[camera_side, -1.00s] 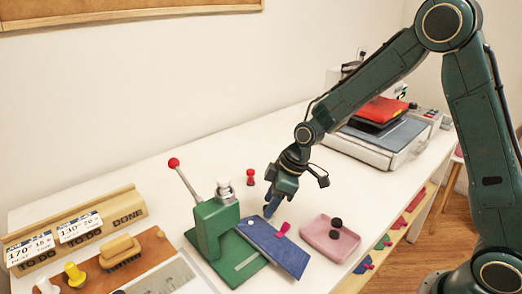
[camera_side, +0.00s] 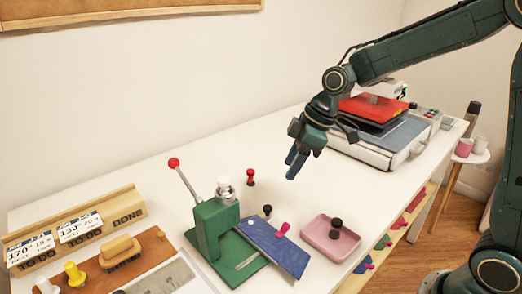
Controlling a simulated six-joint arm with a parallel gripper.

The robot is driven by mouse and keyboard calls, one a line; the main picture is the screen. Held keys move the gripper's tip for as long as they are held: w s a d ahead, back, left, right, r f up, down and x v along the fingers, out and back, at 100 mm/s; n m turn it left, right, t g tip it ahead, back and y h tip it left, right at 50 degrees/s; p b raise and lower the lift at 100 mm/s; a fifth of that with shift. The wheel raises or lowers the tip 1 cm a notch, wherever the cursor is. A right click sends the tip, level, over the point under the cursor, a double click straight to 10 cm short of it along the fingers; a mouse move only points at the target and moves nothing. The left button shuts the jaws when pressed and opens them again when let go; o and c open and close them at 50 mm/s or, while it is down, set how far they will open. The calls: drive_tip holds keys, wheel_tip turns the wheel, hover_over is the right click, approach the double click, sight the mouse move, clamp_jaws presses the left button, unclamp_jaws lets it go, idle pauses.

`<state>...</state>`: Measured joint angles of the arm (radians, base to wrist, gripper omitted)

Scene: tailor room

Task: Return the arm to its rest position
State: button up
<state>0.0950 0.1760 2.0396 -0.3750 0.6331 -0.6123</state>
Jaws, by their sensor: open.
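My arm reaches in from the upper right.
A green press (camera_side: 212,228) with a red-knobbed lever stands front centre, the blue board beside it. A black knob (camera_side: 267,210) and a red peg (camera_side: 250,177) stand near it. A heat press (camera_side: 377,130) sits at the back right.

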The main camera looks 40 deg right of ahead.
drive_tip(key=shift+s+d+r, duration=0.15)
drive_tip(key=shift+r, duration=0.35)
drive_tip(key=s+d+r+m+t+h, duration=0.1)
drive_tip(key=s+d+r+m, duration=0.1)
drive_tip(key=s, duration=0.9)
drive_tip(key=s+d+r+m+t+h, duration=0.1)
drive_tip(key=s+d+r+m+h, duration=0.1)
drive_tip(key=s+r+m, duration=0.2)
drive_tip(key=s+m, duration=0.3)
drive_tip(key=s, duration=0.5)
drive_tip(key=shift+r, duration=0.25)
idle(1.4)
